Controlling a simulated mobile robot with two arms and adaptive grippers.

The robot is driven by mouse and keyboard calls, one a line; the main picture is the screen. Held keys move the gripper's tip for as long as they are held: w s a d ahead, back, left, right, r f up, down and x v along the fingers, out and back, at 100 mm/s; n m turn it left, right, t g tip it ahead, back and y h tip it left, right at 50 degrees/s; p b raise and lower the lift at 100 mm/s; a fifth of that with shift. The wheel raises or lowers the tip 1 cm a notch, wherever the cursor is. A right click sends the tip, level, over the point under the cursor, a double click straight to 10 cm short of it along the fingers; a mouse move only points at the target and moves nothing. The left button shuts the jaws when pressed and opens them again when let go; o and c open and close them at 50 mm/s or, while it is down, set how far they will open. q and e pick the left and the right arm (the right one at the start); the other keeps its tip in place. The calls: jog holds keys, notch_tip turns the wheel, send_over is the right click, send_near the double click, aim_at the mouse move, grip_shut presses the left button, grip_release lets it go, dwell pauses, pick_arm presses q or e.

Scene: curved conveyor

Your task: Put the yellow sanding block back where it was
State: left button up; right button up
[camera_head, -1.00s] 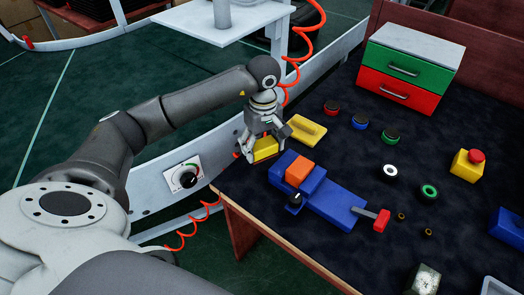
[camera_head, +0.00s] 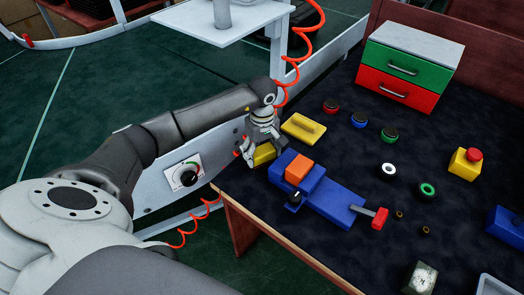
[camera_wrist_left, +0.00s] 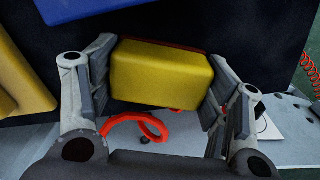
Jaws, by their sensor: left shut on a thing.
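The yellow sanding block (camera_head: 263,155) is in my left gripper (camera_head: 266,148), at the near left edge of the dark work table. The wrist view shows the yellow block (camera_wrist_left: 160,75) between the fingers of the left gripper (camera_wrist_left: 158,92), with a thin dark red layer along its far edge. The gripper is shut on it. The fingers hide part of the block in the head view, and I cannot tell whether it touches the table. My right gripper is not in view.
A yellow float with a handle (camera_head: 303,128) lies just right of the held block. A blue fixture (camera_head: 332,202) with an orange block (camera_head: 299,168) is close by. A green and red drawer box (camera_head: 409,68) stands at the back. The conveyor side (camera_head: 216,150) runs along the left.

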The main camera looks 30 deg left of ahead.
aim_at(262, 150)
pick_arm(q)
jog(key=o, duration=1)
jog(key=shift+f, duration=0.1)
jog(key=shift+r+p, duration=0.25)
jog(key=shift+p, duration=0.05)
notch_tip(262, 150, up, 6)
jog(key=shift+r+b, duration=0.2)
jog(key=shift+b, duration=0.3)
jog(key=shift+r, duration=0.45)
